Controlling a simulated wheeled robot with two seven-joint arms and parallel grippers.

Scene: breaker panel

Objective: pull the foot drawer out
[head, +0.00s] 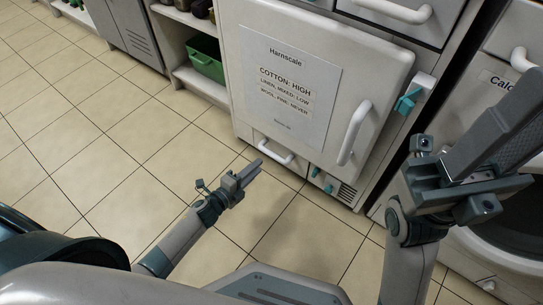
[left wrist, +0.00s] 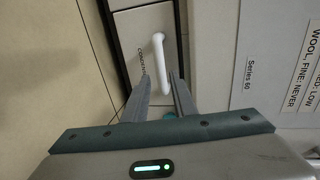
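The foot drawer (head: 264,143) is the small pale drawer low on the grey machine, with a white bar handle (head: 275,151). It looks shut. In the left wrist view the drawer front (left wrist: 143,30) and its white handle (left wrist: 158,55) lie straight ahead. My left gripper (head: 259,170) is open and just in front of the drawer. Its two fingers (left wrist: 160,90) sit on either side of the handle's near end, with a gap around it; contact does not show. My right gripper (head: 520,130) looks open and empty, raised in front of the machine on the right.
Above the drawer is a large door (head: 315,80) with a printed notice and a white handle (head: 353,132). A vent and teal knobs sit right of the drawer. A shelf with a green bin (head: 207,58) stands to the left. The tiled floor (head: 110,150) there is clear.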

